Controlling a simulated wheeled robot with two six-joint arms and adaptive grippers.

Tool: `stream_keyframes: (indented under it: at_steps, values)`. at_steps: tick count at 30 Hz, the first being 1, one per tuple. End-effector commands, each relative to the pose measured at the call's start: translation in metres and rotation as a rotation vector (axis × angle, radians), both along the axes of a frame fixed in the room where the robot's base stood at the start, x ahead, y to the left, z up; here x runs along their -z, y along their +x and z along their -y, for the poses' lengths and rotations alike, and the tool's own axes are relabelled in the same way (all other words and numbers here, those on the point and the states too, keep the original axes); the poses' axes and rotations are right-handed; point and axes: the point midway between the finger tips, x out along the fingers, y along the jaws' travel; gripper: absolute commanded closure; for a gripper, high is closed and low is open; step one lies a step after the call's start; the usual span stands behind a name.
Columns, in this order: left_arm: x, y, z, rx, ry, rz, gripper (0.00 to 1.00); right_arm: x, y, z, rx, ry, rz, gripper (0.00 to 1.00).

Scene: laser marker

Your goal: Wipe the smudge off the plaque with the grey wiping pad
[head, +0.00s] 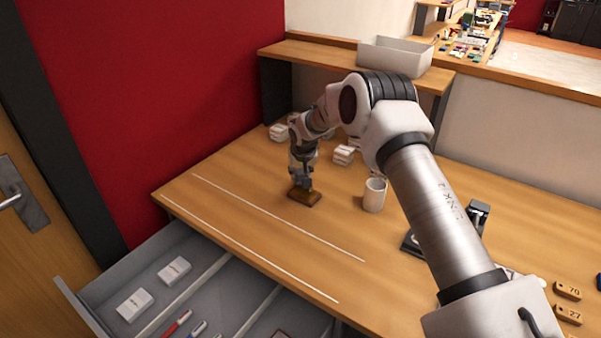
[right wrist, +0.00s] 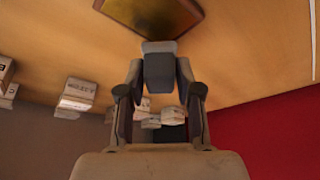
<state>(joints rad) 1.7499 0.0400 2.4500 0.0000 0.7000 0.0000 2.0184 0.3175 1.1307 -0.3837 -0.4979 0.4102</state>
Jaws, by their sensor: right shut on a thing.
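My right gripper (head: 303,183) points down at the plaque's far side. It is shut on the grey wiping pad (right wrist: 160,68), which sits between both fingers close to the plaque's edge. I cannot tell whether the pad touches the plaque. My left gripper is not in view.
A white cup (head: 375,195) stands right of the plaque. Stacked white boxes (head: 344,155) sit behind it. A grey bin (head: 395,57) rests on the raised shelf. An open drawer (head: 90,290) is below the desk's front edge. Desk space left of the plaque is clear.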

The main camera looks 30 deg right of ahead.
Motion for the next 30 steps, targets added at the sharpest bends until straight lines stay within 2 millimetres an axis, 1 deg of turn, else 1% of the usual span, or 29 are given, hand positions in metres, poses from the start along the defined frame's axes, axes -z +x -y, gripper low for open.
stream_keyframes:
  at_steps: [10, 30]
  values:
    - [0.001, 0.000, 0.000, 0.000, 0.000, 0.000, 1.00, 0.001, 0.000, 0.000, 0.000, 0.000, 0.000, 0.93]
    - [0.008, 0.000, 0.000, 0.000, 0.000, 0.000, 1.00, 0.015, 0.000, 0.000, 0.000, 0.000, -0.001, 0.93]
